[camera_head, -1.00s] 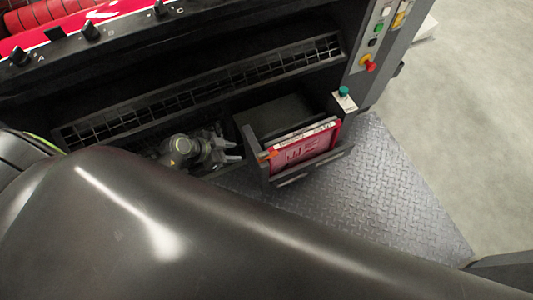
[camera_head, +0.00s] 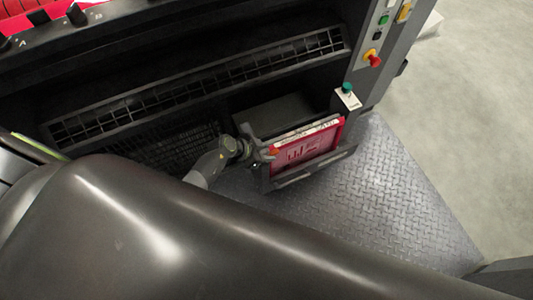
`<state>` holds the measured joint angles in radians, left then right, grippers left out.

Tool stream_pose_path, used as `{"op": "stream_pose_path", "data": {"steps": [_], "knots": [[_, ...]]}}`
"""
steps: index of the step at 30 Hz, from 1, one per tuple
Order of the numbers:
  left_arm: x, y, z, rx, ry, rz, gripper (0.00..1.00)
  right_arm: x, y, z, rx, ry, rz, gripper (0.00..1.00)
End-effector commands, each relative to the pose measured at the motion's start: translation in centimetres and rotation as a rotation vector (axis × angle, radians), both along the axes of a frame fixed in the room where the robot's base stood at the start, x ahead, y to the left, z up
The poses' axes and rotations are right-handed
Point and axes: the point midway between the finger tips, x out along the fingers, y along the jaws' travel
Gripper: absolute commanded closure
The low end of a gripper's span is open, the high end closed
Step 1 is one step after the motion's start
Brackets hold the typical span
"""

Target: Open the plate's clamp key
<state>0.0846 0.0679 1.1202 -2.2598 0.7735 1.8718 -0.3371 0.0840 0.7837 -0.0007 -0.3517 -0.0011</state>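The plate (camera_head: 310,148) is red with a pale top edge and pale markings. It stands tilted in an open dark holder (camera_head: 350,150) low on the machine. A small orange-red piece, which looks like the clamp key (camera_head: 273,151), is at the plate's upper left corner. My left gripper (camera_head: 262,147) is at that corner, with its fingers right beside the orange-red piece. The fingers look spread, but I cannot tell whether they touch the key. My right gripper is not in view.
A green button (camera_head: 347,88) on a pale box sits above the holder's right end. A red knob (camera_head: 373,58) is on the grey side panel. A long black grille (camera_head: 200,90) runs above. The diamond-plate floor (camera_head: 380,200) is clear at the right.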

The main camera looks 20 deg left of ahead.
Motion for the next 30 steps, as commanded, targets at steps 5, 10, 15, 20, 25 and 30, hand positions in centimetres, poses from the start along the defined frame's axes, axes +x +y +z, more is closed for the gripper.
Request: {"op": "stream_pose_path", "data": {"steps": [5,10,15,20,25,30], "knots": [[0.26,-0.28,-0.35,0.0,0.0,0.0,0.62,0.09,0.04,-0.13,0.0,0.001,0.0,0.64],[0.25,-0.27,-0.31,0.0,0.0,0.0,0.62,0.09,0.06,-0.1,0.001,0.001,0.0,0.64],[0.24,-0.26,-0.31,0.0,0.0,0.0,0.83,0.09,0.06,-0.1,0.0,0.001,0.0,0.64],[0.23,-0.25,-0.31,0.0,0.0,0.001,1.0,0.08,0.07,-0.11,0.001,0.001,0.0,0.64],[0.23,-0.24,-0.28,-0.001,0.001,-0.006,1.0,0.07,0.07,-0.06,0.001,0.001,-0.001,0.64],[0.23,-0.25,-0.2,0.0,0.0,-0.05,1.0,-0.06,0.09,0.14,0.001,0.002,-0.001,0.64]]}}
